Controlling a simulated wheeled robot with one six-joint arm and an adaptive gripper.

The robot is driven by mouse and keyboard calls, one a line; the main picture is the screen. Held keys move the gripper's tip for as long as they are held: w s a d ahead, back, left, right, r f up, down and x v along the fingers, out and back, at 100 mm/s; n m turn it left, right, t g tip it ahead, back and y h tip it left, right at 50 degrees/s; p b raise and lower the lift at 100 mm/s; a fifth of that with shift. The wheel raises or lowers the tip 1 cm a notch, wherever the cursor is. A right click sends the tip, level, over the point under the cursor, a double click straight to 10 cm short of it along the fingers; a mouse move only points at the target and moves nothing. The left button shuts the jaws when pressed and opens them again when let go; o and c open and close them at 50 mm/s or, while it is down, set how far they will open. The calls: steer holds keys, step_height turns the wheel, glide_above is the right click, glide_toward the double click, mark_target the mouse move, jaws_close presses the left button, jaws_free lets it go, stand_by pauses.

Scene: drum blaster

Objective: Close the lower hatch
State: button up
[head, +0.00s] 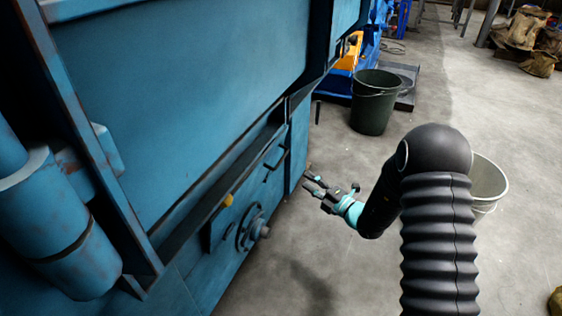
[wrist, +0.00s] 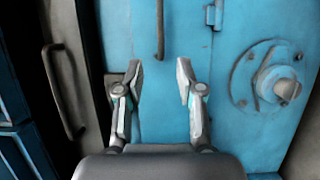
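The blue blasting machine (head: 180,90) fills the left of the head view. Its lower front has a blue panel (head: 240,215) with a round flange (head: 252,228) and small dark handles (head: 273,165). In the wrist view the blue panel (wrist: 225,110) shows a vertical dark bar handle (wrist: 160,30), a hinge (wrist: 210,15) and the flange (wrist: 270,75). I cannot tell which panel is the lower hatch or whether it stands ajar. My gripper (head: 320,188) is open and empty, apart from the panel. In the wrist view its fingers (wrist: 159,70) are spread below the bar handle.
A second dark handle (wrist: 62,90) is on a grey panel at the left of the wrist view. A dark green bucket (head: 374,103) stands on the floor behind my gripper, and a pale bucket (head: 488,185) is behind my arm. The concrete floor at right is largely clear.

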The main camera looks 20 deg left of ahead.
mark_target(281, 160)
steer(key=x, duration=1.3)
steer(key=shift+w+a, duration=0.2)
steer(key=shift+a, duration=0.1)
steer(key=shift+c, duration=0.2)
jaws_close()
